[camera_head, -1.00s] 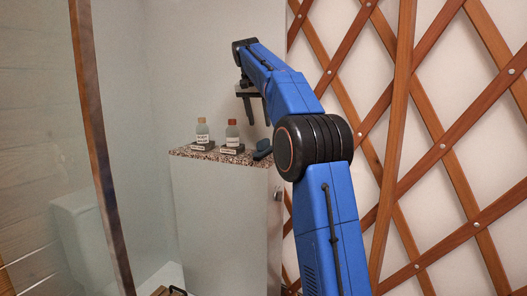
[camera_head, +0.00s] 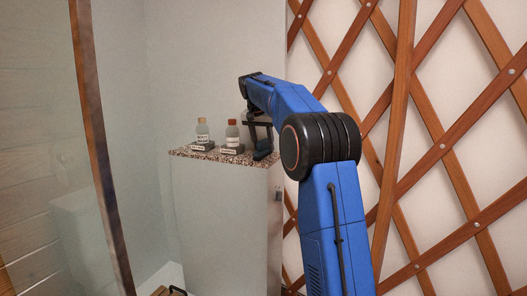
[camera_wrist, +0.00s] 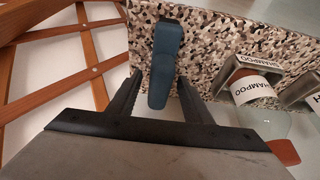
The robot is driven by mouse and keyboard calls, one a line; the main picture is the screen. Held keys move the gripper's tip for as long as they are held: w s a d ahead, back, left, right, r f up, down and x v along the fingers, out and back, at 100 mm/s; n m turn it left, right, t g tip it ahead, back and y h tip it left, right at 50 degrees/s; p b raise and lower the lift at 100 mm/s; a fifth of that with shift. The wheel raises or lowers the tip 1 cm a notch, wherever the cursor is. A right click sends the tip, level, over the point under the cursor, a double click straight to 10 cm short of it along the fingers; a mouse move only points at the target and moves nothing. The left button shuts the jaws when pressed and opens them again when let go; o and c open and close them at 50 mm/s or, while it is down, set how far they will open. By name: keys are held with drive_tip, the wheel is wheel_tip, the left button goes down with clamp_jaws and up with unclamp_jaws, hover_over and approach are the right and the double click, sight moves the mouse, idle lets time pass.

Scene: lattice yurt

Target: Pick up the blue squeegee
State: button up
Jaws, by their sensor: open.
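The blue squeegee (camera_wrist: 165,62) lies on the speckled counter top (camera_wrist: 215,40) in the wrist view, its long body running between the two fingers. In the head view the squeegee (camera_head: 262,154) shows as a dark shape at the counter's right end, partly hidden by my gripper. My gripper (camera_wrist: 160,92) is open, with one black finger on each side of the squeegee's near end. I cannot tell whether the fingers touch it. In the head view my gripper (camera_head: 260,142) is low over the counter.
Two labelled bottles stand in dark holders on the counter: an orange-capped one (camera_head: 202,131) and a red-capped one (camera_head: 232,134). In the wrist view a shampoo label (camera_wrist: 254,90) is to the right. A wooden lattice wall (camera_head: 440,140) rises to the right of the counter.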

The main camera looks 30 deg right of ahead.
sight(263, 140)
drive_tip(key=shift+f, duration=0.15)
clamp_jaws()
wheel_tip(263, 140, up, 10)
idle(0.8)
drive_tip(key=c, duration=1)
unclamp_jaws()
drive_tip(key=shift+c, duration=0.2)
